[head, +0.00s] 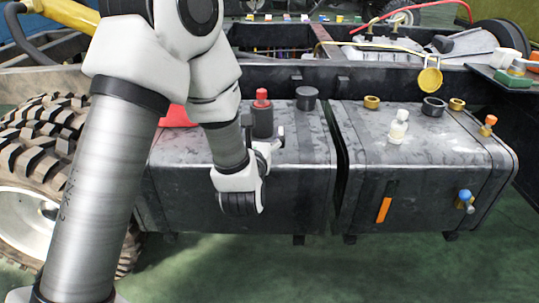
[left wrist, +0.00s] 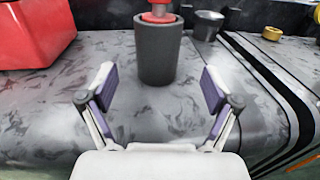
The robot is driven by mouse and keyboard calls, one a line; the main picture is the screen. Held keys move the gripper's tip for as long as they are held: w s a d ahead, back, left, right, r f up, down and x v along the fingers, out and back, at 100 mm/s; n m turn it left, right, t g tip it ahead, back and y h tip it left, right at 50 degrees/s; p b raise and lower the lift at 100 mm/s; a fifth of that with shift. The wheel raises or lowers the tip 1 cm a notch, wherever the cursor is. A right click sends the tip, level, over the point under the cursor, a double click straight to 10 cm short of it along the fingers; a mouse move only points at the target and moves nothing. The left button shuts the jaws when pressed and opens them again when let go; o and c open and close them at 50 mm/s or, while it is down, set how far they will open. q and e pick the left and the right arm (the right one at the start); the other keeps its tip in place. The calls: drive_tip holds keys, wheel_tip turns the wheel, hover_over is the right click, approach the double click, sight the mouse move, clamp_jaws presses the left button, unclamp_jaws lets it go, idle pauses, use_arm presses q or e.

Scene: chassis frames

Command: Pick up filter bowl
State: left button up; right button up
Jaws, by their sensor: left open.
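A dark grey cylinder (head: 262,120) with a red fitting (head: 262,97) on top stands upright on the left tank. The cylinder also shows in the left wrist view (left wrist: 158,55), with the red fitting (left wrist: 158,12) cut off by the top edge. A small whitish cup-like piece (head: 398,128) stands on the right tank. I cannot tell for certain which one is the filter bowl. My left gripper (head: 264,148) is open and empty just in front of the dark cylinder. In the left wrist view its fingers (left wrist: 156,88) stand apart, with the cylinder centred beyond them, not gripped.
A red box (head: 176,115) lies left of the cylinder, partly behind my arm. A dark cap (head: 306,98) is close on the right. Brass and dark fittings (head: 433,106) stand on the right tank (head: 440,200). A large tyre (head: 40,130) is at left.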

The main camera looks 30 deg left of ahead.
sight(260, 119)
use_arm(q)
drive_tip(key=w+p, duration=0.1)
drive_tip(key=r+p, duration=0.1)
drive_tip(key=shift+w+a+r+p, duration=0.1)
drive_tip(key=shift+w+a+p, duration=0.2)
drive_tip(key=shift+w+a, duration=0.05)
drive_tip(key=x, duration=0.2)
drive_tip(key=b+x, duration=0.1)
drive_tip(key=x, duration=0.2)
drive_tip(key=shift+a+f, duration=0.25)
drive_tip(key=shift+a, duration=0.05)
drive_tip(key=shift+w+a, duration=0.1)
drive_tip(key=shift+w, duration=0.2)
drive_tip(key=shift+r, duration=0.1)
drive_tip(key=c, duration=1.4)
